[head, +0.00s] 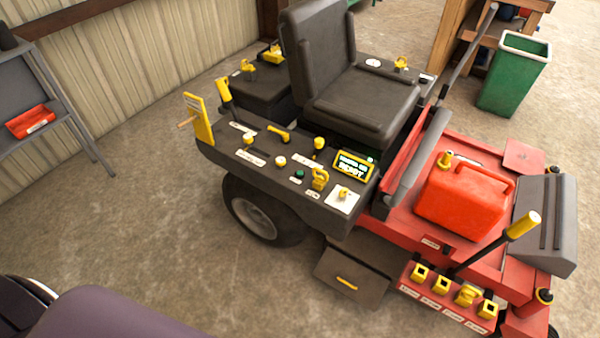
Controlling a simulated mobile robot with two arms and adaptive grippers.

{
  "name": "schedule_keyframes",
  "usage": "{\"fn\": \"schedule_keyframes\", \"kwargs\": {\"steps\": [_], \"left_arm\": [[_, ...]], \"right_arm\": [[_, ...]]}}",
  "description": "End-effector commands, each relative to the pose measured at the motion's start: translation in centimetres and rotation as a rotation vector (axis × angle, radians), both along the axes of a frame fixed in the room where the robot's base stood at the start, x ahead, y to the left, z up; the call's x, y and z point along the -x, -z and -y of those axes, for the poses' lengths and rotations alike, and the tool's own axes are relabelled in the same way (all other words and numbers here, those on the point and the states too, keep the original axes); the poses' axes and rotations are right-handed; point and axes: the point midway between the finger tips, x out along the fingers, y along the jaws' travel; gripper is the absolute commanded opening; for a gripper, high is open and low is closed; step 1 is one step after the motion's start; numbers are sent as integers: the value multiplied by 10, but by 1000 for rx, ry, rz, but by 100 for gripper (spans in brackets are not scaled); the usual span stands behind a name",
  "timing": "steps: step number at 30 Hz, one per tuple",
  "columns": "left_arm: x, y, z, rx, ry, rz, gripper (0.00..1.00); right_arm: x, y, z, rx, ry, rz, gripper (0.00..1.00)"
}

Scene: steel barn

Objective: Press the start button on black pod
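The black pod (225,150) is the long dark console along the near side of a red ride-on machine, beside the grey seat. A small round green button (299,174) sits on its top, near a small white label. Yellow levers and knobs stand around the button, including a yellow handle (320,179) just to its right. A yellow-framed display (352,168) with lit text, partly readable as "READY", is further right. The label wording by the button is too small to read. Neither gripper is in view, and nothing touches the pod's controls.
The seat (355,95) rises behind the pod. A red fuel can (463,203) and a tall yellow-tipped lever (523,225) stand at right. A grey shelf (40,100) is at left, a green bin (513,75) at back right. Floor in front of the pod is clear.

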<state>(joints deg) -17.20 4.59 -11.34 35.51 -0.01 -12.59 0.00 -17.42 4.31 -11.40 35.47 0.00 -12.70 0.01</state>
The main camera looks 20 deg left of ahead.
Motion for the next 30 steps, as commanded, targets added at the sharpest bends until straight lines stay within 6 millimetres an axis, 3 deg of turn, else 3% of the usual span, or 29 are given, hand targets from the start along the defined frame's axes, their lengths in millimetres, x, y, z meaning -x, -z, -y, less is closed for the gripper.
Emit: {"fn": "schedule_keyframes", "kwargs": {"steps": [2,9,30], "left_arm": [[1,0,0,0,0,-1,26],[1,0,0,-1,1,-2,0],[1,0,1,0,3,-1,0]], "right_arm": [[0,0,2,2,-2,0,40],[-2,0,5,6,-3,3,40],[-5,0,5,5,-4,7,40]]}}
